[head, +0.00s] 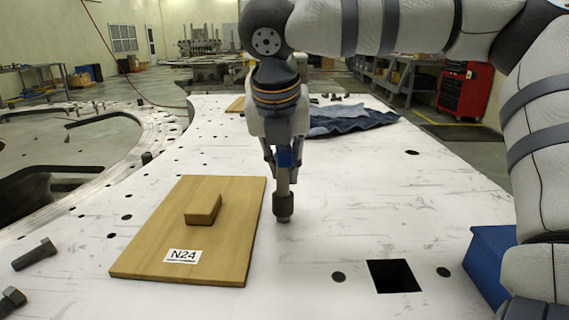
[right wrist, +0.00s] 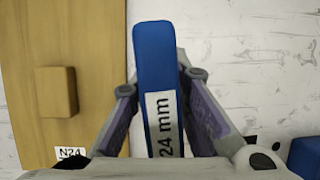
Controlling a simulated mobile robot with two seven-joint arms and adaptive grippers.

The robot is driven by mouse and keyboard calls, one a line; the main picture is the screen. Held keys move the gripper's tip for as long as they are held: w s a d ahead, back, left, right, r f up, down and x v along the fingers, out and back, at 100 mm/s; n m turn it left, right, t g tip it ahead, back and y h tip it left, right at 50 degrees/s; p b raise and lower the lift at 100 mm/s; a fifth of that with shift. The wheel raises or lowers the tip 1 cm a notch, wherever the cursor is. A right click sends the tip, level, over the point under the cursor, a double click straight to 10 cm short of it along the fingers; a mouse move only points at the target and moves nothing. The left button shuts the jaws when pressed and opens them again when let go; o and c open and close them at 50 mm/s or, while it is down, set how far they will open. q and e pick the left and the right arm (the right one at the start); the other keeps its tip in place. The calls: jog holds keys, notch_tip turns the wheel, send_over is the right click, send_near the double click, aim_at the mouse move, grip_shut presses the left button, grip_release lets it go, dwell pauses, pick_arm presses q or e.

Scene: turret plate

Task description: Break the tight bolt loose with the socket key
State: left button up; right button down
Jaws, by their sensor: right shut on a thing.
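My right gripper (head: 283,158) is shut on the socket key. The socket key (head: 284,203) hangs upright with its dark socket end down, just right of the wooden board. In the right wrist view its blue handle (right wrist: 155,55) is between the fingers and bears a "24 mm" label. I cannot tell whether the socket touches the white plate (head: 340,225) or is a little above it. No bolt shows under the socket. Two dark bolts, one (head: 35,254) above the other (head: 12,301), lie at the left edge. My left gripper is not in view.
A wooden board (head: 150,262) with a raised block (head: 203,209) and an "N24" label lies left of the key. A blue cloth (head: 350,119) lies behind. A square opening (head: 393,276) and a blue box (head: 490,262) are at right. The plate's middle right is clear.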

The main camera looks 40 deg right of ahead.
jog(key=shift+f, duration=0.65)
dwell(0.6)
jog(key=shift+w+a+n+t+y, duration=0.1)
jog(key=shift+n+t+y, duration=0.2)
jog(key=shift+n, duration=0.7)
jog(key=shift+w+a+n+t+y, duration=0.1)
jog(key=shift+n+t+y, duration=0.15)
jog(key=shift+n, duration=0.75)
jog(key=shift+w+a+f+n+t+y, duration=0.15)
jog(key=shift+n+y, duration=0.35)
jog(key=shift+n, duration=0.65)
jog(key=shift+s+a+r+n+t+y, duration=0.1)
jog(key=shift+a+n+y, duration=0.25)
jog(key=shift+n, duration=0.8)
jog(key=shift+d, duration=0.2)
jog(key=shift+r, duration=1.5)
jog(key=shift+r, duration=1.75)
